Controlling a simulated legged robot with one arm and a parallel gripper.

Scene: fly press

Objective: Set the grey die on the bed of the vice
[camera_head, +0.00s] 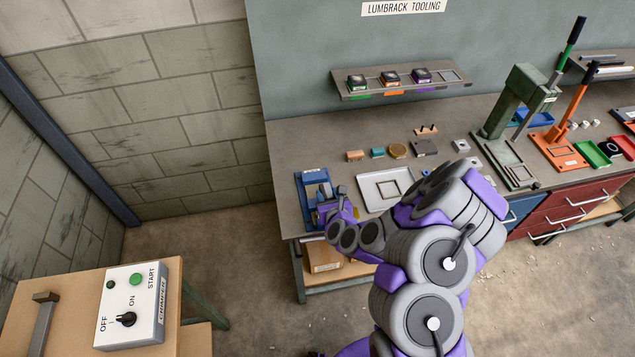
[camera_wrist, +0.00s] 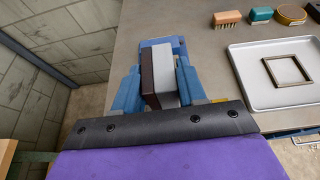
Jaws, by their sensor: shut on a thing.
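The blue vice (camera_head: 312,178) stands at the left front corner of the bench. My gripper (camera_head: 334,204) is right at its front side. In the wrist view the grey die (camera_wrist: 162,68) shows as a block with a light grey top and a dark brown left face, just beyond the dark bar of my gripper. My gripper is shut on it. The dark bar hides the near end of the die. I cannot tell whether its underside touches the bed of the vice.
A white tray (camera_head: 369,199) with a square frame lies right of the vice. A brush (camera_head: 354,155), a teal block (camera_head: 377,153) and a round tin (camera_head: 398,151) are behind it. A green press (camera_head: 497,130) stands farther right. A shelf (camera_head: 372,93) hangs on the wall.

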